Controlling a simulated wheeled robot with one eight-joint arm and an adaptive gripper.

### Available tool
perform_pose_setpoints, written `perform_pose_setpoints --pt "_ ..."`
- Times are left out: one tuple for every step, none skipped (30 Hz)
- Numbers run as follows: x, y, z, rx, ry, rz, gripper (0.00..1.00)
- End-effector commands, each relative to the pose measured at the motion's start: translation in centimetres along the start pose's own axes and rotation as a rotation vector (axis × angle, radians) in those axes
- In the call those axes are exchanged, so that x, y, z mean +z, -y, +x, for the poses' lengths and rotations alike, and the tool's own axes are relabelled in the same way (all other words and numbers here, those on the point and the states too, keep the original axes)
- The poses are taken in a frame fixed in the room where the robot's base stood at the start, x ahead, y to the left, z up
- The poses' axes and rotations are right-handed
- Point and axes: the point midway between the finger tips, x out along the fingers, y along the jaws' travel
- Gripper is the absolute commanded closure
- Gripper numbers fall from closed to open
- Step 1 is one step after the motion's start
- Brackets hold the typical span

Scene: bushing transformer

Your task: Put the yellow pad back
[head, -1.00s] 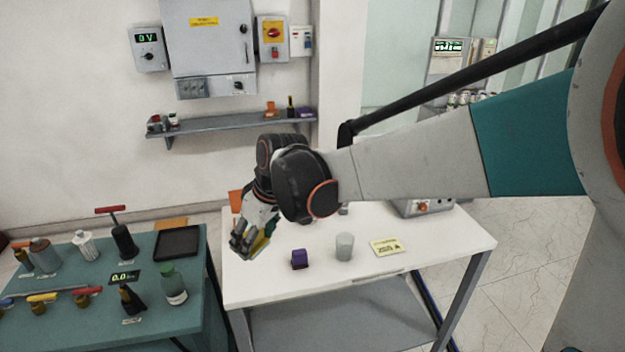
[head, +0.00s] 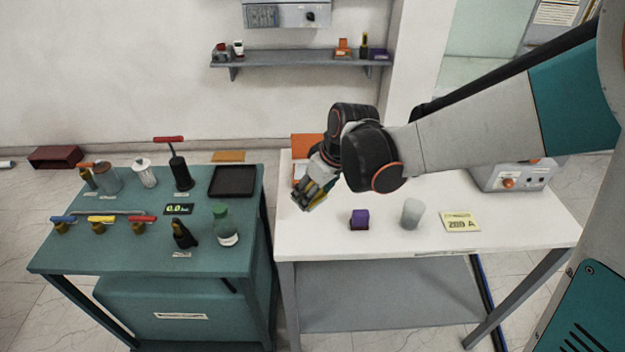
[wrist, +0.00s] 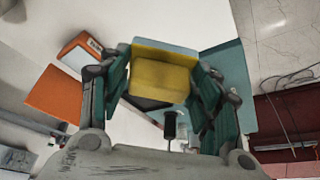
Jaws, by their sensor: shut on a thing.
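The yellow pad (wrist: 160,76) is a small block with a darker yellow face, held between the two fingers in the wrist view. My gripper (wrist: 163,82) is shut on it, one finger on each side. In the head view my gripper (head: 312,196) hangs over the left end of the white table, pointing down and left. Only a sliver of the yellow pad (head: 321,199) shows there behind the fingers. Whether the pad touches the table cannot be told.
An orange thing (head: 305,146) stands behind my gripper. A purple block (head: 359,219), grey cup (head: 412,213) and yellow label card (head: 460,222) are on the white table (head: 330,240). The green table (head: 120,253) at left bears a black tray (head: 232,181), bottles and tools.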

Motion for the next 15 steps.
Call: perform_pose_setpoints --pt "0.6 0.0 1.5 0.0 0.0 0.0 0.61" --pt "0.8 -0.1 2.2 0.0 0.0 0.0 0.61" --pt "1.2 -0.1 3.0 0.0 0.0 0.0 0.61" --pt "1.4 -0.1 3.5 0.0 0.0 0.0 0.61" --pt "1.6 -0.1 4.0 0.0 0.0 0.0 0.61" --pt "1.8 -0.1 4.6 0.0 0.0 0.0 0.61" --pt "2.0 -0.1 4.9 0.0 0.0 0.0 0.61" --pt "2.1 -0.1 5.2 0.0 0.0 0.0 0.61" --pt "2.2 -0.1 5.5 0.0 0.0 0.0 0.61" --pt "2.2 -0.1 5.6 0.0 0.0 0.001 0.61" --pt "2.3 -0.1 5.7 0.0 0.0 0.001 0.61" --pt "2.4 -0.1 5.8 0.0 0.0 0.001 0.61" --pt "2.4 -0.1 6.0 0.0 0.0 0.001 0.61" --pt "2.5 -0.1 6.1 0.0 0.0 0.001 0.61" --pt "2.6 -0.1 6.5 0.0 0.0 0.001 0.61"
